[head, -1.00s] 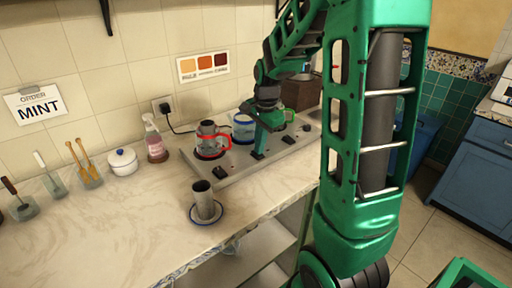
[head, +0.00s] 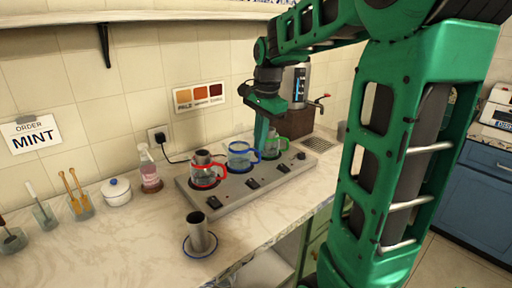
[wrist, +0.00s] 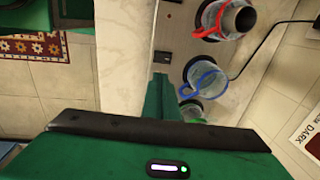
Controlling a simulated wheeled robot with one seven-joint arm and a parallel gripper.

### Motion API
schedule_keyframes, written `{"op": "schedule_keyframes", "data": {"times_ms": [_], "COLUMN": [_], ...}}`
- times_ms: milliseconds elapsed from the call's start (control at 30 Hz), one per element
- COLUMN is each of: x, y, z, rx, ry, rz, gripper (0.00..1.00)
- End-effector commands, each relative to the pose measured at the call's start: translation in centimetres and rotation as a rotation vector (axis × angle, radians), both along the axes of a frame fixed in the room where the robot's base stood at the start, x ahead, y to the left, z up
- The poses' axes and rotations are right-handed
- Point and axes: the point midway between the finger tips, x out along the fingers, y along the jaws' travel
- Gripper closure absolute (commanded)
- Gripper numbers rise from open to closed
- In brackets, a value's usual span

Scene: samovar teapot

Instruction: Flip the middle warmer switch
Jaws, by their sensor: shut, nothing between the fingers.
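The warmer (head: 232,196) is a grey metal slab on the counter with a row of dark switches along its front edge. The middle switch (head: 252,184) is in front of the blue-handled jug (head: 241,157); which way it is tipped is too small to tell. It also shows in the wrist view (wrist: 161,57), just beyond my fingertips. The left switch (head: 214,202) and right switch (head: 283,168) stand to either side. My gripper (head: 260,149) is shut and empty, pointing down, above and behind the middle switch in the head view, apart from it.
A red-handled jug (head: 208,172) holding a metal cup and a green-handled jug (head: 274,146) stand beside the blue one. A metal cup on a saucer (head: 198,235) stands in front. A samovar (head: 298,86) is behind.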

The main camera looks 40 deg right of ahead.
Motion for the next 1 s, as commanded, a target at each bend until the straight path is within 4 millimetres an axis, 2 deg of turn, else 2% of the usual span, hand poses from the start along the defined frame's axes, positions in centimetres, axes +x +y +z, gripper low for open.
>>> {"op": "schedule_keyframes", "data": {"times_ms": [267,367,467,800,900,1000], "x": [-0.1,-1.1,-3.7,-18.0,-21.3,-23.5], "y": [0.0,0.0,0.2,1.7,2.3,2.7], "z": [0.0,-0.2,-0.9,-6.0,-7.5,-8.6], "rx": [0.0,-0.005,-0.016,-0.058,-0.06,-0.061], "ry": [0.0,0.004,0.015,0.086,0.103,0.114], "rz": [0.003,0.036,0.124,0.659,0.789,0.884], "gripper": [1.0,1.0,1.0,1.0,1.0,1.0]}}
